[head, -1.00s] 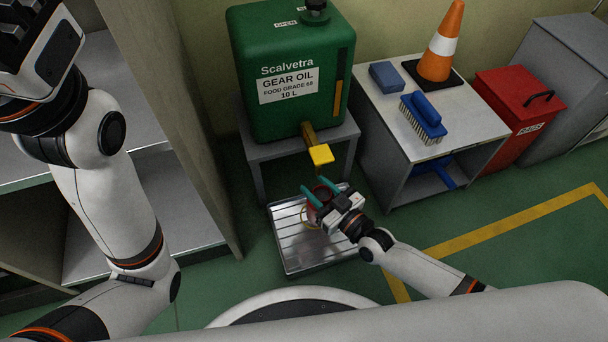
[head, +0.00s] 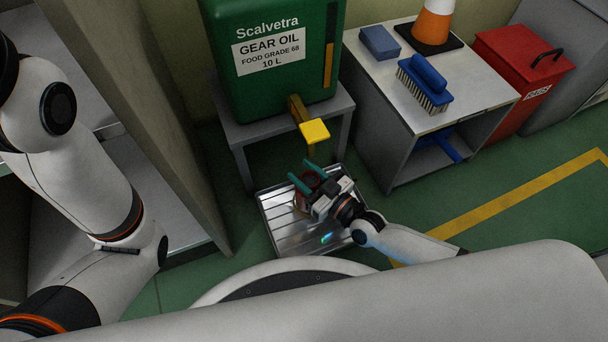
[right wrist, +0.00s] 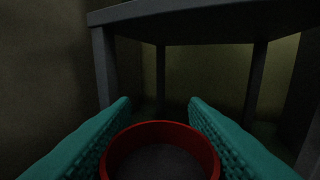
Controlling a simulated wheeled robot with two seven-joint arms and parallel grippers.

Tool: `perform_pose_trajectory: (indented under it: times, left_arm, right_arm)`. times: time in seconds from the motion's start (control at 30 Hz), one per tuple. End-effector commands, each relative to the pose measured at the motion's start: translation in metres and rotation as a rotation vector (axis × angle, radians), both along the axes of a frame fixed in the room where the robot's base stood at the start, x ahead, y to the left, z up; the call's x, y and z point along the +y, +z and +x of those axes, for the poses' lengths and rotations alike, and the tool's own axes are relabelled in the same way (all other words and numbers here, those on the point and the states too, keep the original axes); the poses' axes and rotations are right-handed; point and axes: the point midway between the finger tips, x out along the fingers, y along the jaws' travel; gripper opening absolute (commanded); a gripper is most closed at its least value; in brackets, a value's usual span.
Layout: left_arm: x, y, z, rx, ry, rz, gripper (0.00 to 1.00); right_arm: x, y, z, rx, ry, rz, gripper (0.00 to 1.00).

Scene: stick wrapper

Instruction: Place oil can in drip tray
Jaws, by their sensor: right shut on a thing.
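The oil can (head: 301,201) is small and dark red, and my right gripper (head: 302,172) partly hides it in the head view. The gripper's teal fingers are shut on the can. In the right wrist view, the can's round red rim (right wrist: 160,126) sits between the two fingers, with a dark inside. The drip tray (head: 279,236) is a ribbed metal tray on the floor. The can appears over or in the tray; I cannot tell whether it touches the bottom. My left gripper is out of view; only its arm shows at the left.
A green gear oil tank (head: 270,80) with a yellow tap (head: 314,131) stands on a grey stand (head: 238,133) behind the tray. A small table (head: 385,85) with a brush (head: 425,82) stands to the right, beside a red bin (head: 520,70). Green floor lies open at right.

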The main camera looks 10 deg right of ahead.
Motion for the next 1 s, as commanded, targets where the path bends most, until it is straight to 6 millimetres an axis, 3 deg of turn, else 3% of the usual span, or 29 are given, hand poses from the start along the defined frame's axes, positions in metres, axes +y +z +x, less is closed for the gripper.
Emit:
perform_pose_trajectory:
  times: [0.4,0.43,0.57,0.9,1.0]
  left_arm:
    - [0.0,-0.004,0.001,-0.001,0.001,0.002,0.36]
    - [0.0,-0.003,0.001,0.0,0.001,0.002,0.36]
    - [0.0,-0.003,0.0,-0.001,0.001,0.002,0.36]
    - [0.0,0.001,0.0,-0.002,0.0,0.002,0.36]
    - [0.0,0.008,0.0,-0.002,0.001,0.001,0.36]
  right_arm:
    - [0.0,-0.004,0.0,-0.002,0.0,0.002,0.0]
    - [0.0,-0.004,0.0,-0.001,0.0,0.001,0.44]
    - [0.0,-0.004,0.0,0.0,0.0,0.0,0.62]
    - [0.0,0.002,0.0,0.0,0.0,0.001,0.62]
    - [-0.007,0.002,-0.011,0.002,0.0,-0.002,0.62]
